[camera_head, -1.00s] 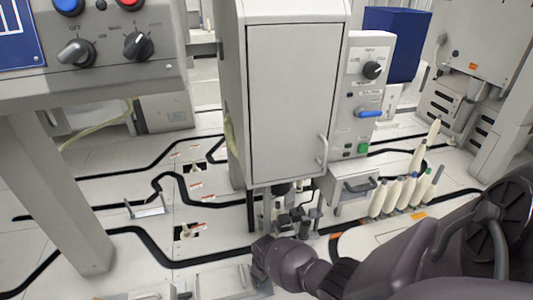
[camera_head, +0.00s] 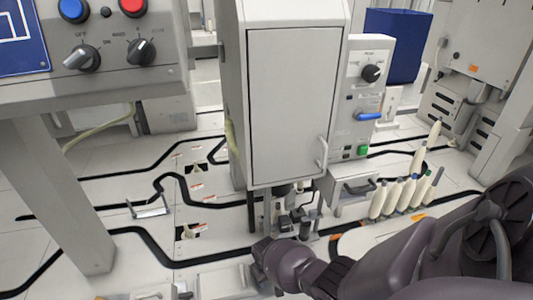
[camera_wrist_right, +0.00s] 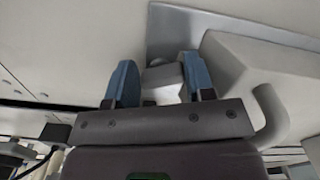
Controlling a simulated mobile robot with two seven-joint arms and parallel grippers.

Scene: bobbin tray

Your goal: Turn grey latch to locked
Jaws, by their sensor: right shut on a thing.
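In the right wrist view, a small grey latch (camera_wrist_right: 164,78) sits between the two blue fingers of my right gripper (camera_wrist_right: 160,86). The gripper is shut on it, and the fingers hide part of its sides. A pale grey rounded housing is just to the right of the fingers. In the head view my right wrist is low in the middle, in front of the cabinet's foot; its fingertips and the latch cannot be made out there. I cannot read whether the latch is at locked. My left gripper is out of view.
A tall grey cabinet (camera_head: 290,105) stands just beyond my right wrist, with a control box (camera_head: 368,90) on its right. Several cream bobbins (camera_head: 395,197) stand to the right, close to my arm. A knob panel (camera_head: 115,85) is at upper left. Open floor with black lines lies left.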

